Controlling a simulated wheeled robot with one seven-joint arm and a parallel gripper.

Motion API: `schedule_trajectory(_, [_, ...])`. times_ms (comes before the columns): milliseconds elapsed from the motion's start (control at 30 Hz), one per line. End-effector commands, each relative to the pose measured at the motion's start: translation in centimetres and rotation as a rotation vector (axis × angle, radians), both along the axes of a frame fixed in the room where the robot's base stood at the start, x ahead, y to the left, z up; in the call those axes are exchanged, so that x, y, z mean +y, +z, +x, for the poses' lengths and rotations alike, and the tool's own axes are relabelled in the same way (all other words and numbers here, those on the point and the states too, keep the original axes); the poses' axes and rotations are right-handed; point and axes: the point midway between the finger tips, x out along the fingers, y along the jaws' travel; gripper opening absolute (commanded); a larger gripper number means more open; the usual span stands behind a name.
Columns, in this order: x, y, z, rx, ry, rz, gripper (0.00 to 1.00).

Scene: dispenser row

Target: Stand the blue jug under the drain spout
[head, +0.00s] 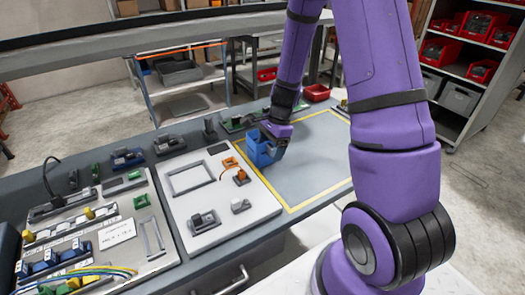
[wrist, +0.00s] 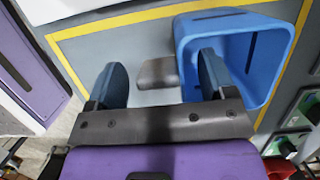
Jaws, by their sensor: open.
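The blue jug (head: 259,151) stands on the grey area of the bench, near the left side of its yellow outline. In the wrist view the open-topped jug (wrist: 268,52) is at the upper right. My gripper (head: 279,142) is at the jug in the head view. In the wrist view my gripper (wrist: 160,66) is open, with its right finger overlapping the jug's near left side. A small grey block (wrist: 158,73) shows between the fingers, beside the jug's wall; I cannot tell whether it is the jug's handle. I cannot pick out the drain spout.
A white panel (head: 185,215) with small fittings lies left of the jug. Several devices and cables crowd the bench's left end. The yellow-outlined area (head: 315,160) is clear right of the jug. A red bin (head: 317,92) stands behind it.

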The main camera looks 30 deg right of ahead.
Motion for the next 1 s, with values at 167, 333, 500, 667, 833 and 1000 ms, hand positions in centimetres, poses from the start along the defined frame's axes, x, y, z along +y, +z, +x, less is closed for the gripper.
schedule_trajectory(167, [0.32,-1.26,-0.02,0.0,-0.002,0.0,0.77])
schedule_trajectory(333, [0.34,-1.34,-0.01,-0.001,-0.001,-0.001,0.77])
schedule_trajectory(500, [0.34,-1.32,-0.01,-0.001,0.0,-0.001,0.51])
schedule_trajectory(667, [0.34,-1.32,-0.01,-0.001,0.0,-0.001,0.15])
schedule_trajectory(833, [0.34,-1.31,-0.01,-0.001,0.0,-0.001,0.09])
schedule_trajectory(1000, [0.26,-1.12,-0.04,-0.002,-0.001,0.0,0.09])
